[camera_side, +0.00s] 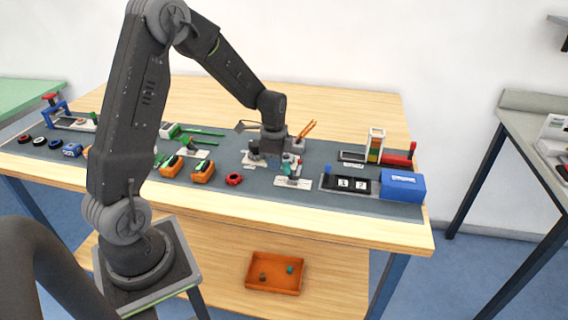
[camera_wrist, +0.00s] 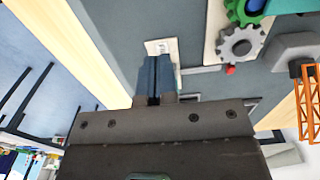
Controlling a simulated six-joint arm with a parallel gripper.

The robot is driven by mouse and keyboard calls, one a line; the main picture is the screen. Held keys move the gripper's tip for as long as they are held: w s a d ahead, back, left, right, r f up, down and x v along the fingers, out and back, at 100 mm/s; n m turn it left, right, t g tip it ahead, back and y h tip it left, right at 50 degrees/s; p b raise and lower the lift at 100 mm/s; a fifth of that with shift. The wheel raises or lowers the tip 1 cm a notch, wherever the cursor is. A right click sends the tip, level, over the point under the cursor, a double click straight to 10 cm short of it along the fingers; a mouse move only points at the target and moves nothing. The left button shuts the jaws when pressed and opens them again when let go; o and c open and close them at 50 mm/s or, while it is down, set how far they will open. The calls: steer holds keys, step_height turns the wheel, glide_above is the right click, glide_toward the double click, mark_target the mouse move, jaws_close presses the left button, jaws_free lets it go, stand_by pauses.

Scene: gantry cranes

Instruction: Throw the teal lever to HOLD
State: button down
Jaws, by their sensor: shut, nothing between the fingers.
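The teal lever (camera_side: 287,169) stands on a small base behind a white label plate (camera_side: 293,182) near the front middle of the mat. Its handle tilts in the side view; I cannot read the marked positions. My gripper (camera_side: 279,158) is low over the mat, right beside the lever. In the wrist view my gripper (camera_wrist: 154,98) has its two blue-grey fingers together with nothing between them. They cover most of the lever; only a sliver of teal (camera_wrist: 179,76) shows at their right side. Part of the label plate (camera_wrist: 161,46) shows beyond the tips. I cannot tell whether the fingers touch the lever.
A grey gear (camera_wrist: 241,43) and a green gear lie close by, with a red knob (camera_wrist: 230,70). An orange lattice crane boom (camera_side: 307,129) stands behind my gripper. A number display (camera_side: 351,184) and blue box (camera_side: 402,186) are right.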

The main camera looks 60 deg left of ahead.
step_height(320, 180, up, 7)
stand_by(0.8)
steer(key=shift+a+r, duration=0.1)
steer(key=s+d+r+n+t, duration=0.35)
steer(key=s+d+r, duration=0.35)
steer(key=d+r, duration=0.35)
steer(key=s+d+r+n+t, duration=0.1)
steer(key=s+d+n, duration=0.4)
steer(key=s, duration=0.5)
steer(key=shift+s+d+r+t, duration=0.35)
steer(key=shift+d+t, duration=0.2)
steer(key=shift+d, duration=0.3)
steer(key=shift+w+n, duration=0.1)
steer(key=shift+n, duration=0.15)
